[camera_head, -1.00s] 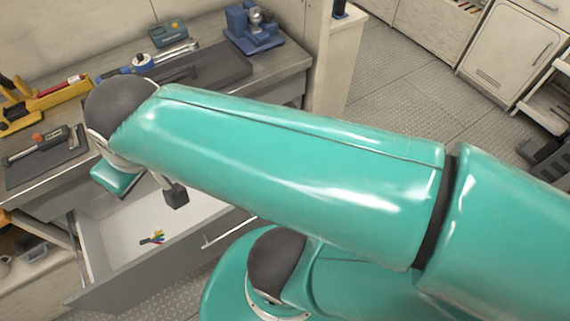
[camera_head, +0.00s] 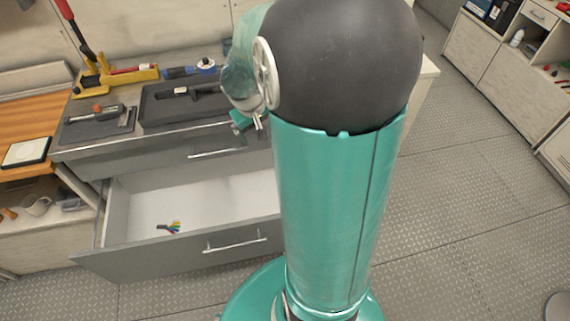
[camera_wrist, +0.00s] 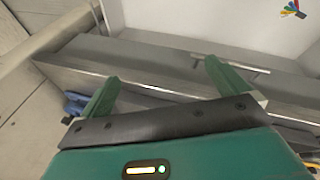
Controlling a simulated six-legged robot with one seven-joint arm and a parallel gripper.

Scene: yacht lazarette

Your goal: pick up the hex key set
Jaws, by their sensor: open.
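The hex key set (camera_head: 169,227), a small fan of coloured keys with a dark end, lies on the white floor of the open drawer (camera_head: 130,259), towards its front left. In the wrist view the hex key set (camera_wrist: 293,9) shows at the top right corner, well beyond the fingers. My gripper (camera_head: 260,121) is partly hidden behind my arm, high over the right side of the drawer unit and apart from the set. In the wrist view my gripper (camera_wrist: 161,71) has its two green fingers spread wide with nothing between them.
The worktop above the drawer carries a yellow tool (camera_head: 118,76), a torque-like tool on a dark mat (camera_head: 98,121) and a black tray (camera_head: 165,106). A closed drawer with a handle (camera_head: 215,154) sits above the open one.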

